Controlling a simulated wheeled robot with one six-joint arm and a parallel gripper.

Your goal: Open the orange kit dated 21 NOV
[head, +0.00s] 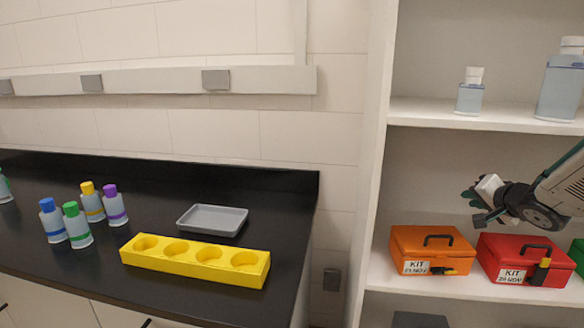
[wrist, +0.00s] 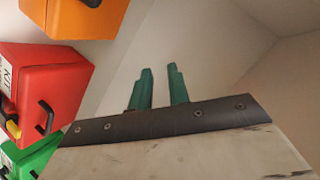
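The orange kit (head: 432,246) stands on the lower shelf, with a black handle on its lid and a white label reading KIT 21 NOV. Part of the orange kit (wrist: 93,18) also shows at the top left in the wrist view. My gripper (head: 474,207) is above the kits, apart from them. In the wrist view its two green fingers (wrist: 159,88) stand apart with nothing between them.
A red kit (head: 526,256) labelled KIT 29 NOV stands right of the orange one, and a green kit (head: 579,257) is partly cut off beyond it. An upper shelf (head: 490,115) holds bottles. The black counter at left carries bottles, a grey tray (head: 212,219) and a yellow rack (head: 195,268).

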